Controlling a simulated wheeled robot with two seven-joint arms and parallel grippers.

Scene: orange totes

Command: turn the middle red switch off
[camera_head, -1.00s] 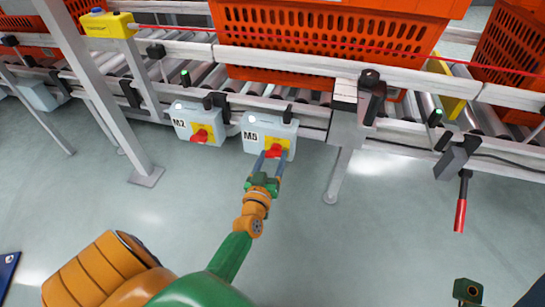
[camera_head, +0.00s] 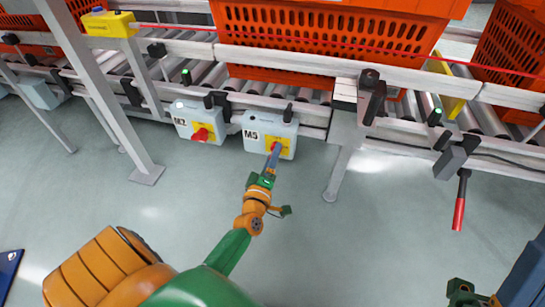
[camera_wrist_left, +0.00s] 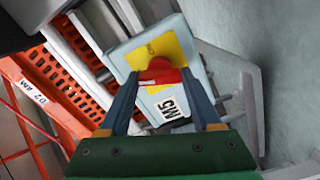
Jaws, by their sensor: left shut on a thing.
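A pale box marked M5 (camera_head: 284,131) with a yellow plate hangs under the conveyor. My left gripper (camera_head: 274,149) is at its front, shut on the red switch. In the left wrist view the red switch (camera_wrist_left: 160,72) sits between the two fingers of my left gripper (camera_wrist_left: 160,82), on the yellow plate (camera_wrist_left: 172,48). The wrist is rolled, so the box looks tilted there. A like box marked M2 (camera_head: 186,114) with its own red switch (camera_head: 200,135) is to the left, untouched. My right gripper (camera_head: 462,293) is partly in view at the bottom right; its jaws are unclear.
The roller conveyor (camera_head: 310,113) carries orange totes (camera_head: 330,45) above the boxes. A grey post (camera_head: 100,90) stands left of M2 and a conveyor leg (camera_head: 338,172) right of M5. A red-handled lever (camera_head: 459,213) hangs at the right. The floor before the boxes is clear.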

